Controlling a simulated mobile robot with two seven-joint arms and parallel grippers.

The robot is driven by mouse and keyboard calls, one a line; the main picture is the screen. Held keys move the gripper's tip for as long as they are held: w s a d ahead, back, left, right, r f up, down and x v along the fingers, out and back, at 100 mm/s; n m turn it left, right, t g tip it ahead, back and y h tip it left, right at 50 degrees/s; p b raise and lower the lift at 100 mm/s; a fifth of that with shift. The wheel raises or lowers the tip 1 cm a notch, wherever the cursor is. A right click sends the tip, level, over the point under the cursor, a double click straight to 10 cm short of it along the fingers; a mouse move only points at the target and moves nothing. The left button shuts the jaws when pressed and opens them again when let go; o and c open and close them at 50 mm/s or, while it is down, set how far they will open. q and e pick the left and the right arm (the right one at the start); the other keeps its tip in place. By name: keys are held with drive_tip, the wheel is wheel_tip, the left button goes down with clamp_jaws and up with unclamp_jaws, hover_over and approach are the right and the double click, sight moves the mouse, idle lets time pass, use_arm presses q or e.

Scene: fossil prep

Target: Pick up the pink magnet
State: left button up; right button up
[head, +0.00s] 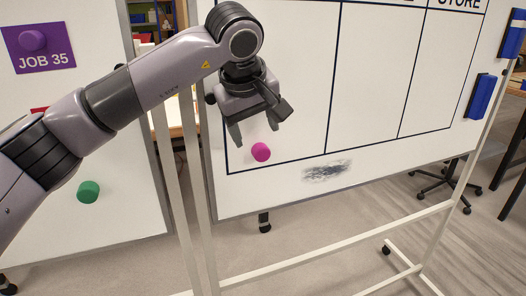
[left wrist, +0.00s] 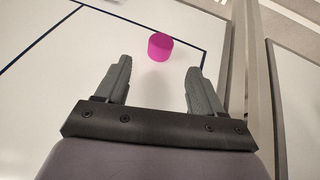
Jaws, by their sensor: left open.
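The pink magnet (head: 261,152) is a short round cylinder on the whiteboard (head: 290,100), near the lower left corner of its dark-lined grid. My left gripper (head: 257,134) is open and empty, just above the pink magnet in the head view. In the left wrist view the pink magnet (left wrist: 160,47) lies beyond the fingertips, roughly between their lines, apart from both fingers (left wrist: 156,72). My right gripper is in neither view.
A second board (head: 130,150) at the left bears a green magnet (head: 88,192) and a purple JOB 35 card (head: 41,46) with a purple magnet (head: 33,40). Blue erasers (head: 481,96) sit at the whiteboard's right edge. A dark smudge (head: 326,171) marks its lower part.

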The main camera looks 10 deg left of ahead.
sight(261, 148)
use_arm(q)
drive_tip(key=x, duration=0.6)
drive_tip(key=shift+s+d+f+p, duration=0.25)
drive_tip(key=shift+s+d+p, duration=0.05)
drive_tip(key=shift+p, duration=0.05)
drive_tip(key=c, duration=1.1)
